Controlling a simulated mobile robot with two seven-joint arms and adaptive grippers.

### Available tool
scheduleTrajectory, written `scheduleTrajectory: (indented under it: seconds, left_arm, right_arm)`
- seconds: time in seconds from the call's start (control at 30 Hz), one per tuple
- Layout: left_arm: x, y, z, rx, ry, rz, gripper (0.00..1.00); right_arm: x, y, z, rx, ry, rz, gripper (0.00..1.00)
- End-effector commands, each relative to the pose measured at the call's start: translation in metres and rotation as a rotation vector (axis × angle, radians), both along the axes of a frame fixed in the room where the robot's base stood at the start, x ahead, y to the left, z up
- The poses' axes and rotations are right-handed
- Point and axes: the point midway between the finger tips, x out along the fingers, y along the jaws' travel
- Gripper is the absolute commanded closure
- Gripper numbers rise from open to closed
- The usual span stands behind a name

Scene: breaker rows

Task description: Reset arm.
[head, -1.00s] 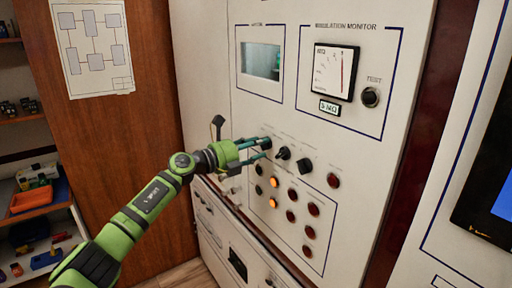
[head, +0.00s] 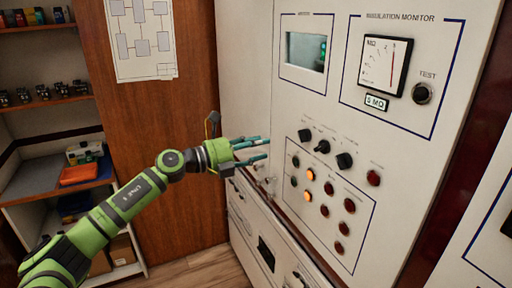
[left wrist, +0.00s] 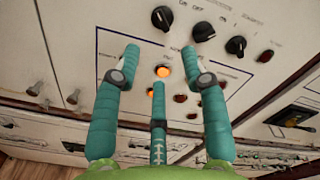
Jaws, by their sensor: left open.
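My left arm is green, and its left gripper (head: 268,149) has teal fingers. It is open and empty, held in front of the white cabinet, left of the switch panel (head: 357,247). In the left wrist view the spread fingers (left wrist: 165,70) point at the panel, with a lit orange lamp (left wrist: 163,71) between them. The panel has three black rotary knobs, the middle one (head: 322,147) with a lever-like handle. Below them are several lamps; two glow orange, one of them here (head: 310,174), and the others are dark red or unlit. My right gripper is not in view.
Above are a meter window (head: 306,47) and an insulation monitor dial (head: 384,64) with a TEST knob (head: 422,93). Small toggle levers (head: 262,180) stick out left of the panel. Shelves (head: 50,100) with small items stand at the left.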

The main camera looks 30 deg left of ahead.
Motion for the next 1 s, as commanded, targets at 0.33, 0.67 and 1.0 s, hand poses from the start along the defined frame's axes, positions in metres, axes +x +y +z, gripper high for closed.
scheduleTrajectory:
  seconds: [0.33,0.67,1.0]
  left_arm:
    - [-0.001,0.001,0.0,0.0,0.0,0.0,0.56]
    - [0.01,0.006,-0.05,-0.154,0.097,0.05,0.56]
    - [0.001,0.043,-0.295,-0.75,0.53,0.406,0.56]
  right_arm:
    - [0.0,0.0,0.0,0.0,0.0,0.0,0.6]
    - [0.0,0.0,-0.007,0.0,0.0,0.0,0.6]
    - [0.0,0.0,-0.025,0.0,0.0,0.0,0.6]
